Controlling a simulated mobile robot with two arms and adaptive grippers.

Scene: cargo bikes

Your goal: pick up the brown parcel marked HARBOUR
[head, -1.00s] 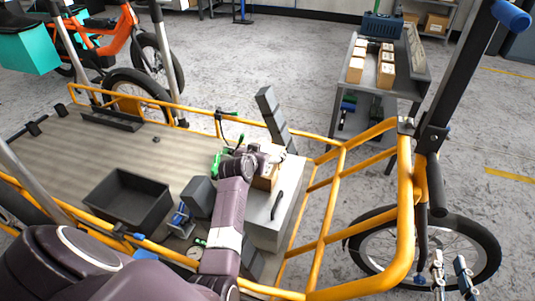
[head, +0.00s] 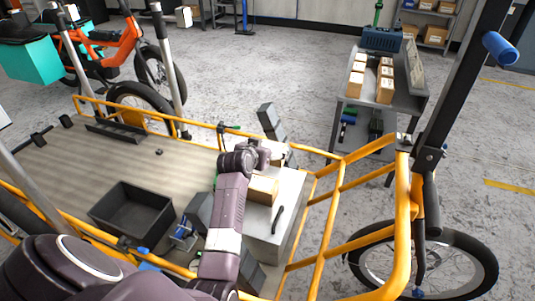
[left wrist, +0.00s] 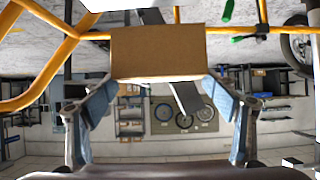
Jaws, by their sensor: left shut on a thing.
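A brown parcel (head: 263,190) shows in the head view at the light grey box (head: 270,222) on the cargo deck. I cannot tell whether it touches the box or hangs just above it. My left gripper (head: 263,168) is at the parcel, reaching over the deck from the left. In the left wrist view, the parcel (left wrist: 158,52) sits between the fingertips of my left gripper (left wrist: 160,84), which is shut on it. No writing on the parcel is readable. My right gripper is not in view.
A yellow rail (head: 330,210) runs around the deck. A grey table (head: 352,95) with several brown parcels stands at the back right. Bare floor lies between.

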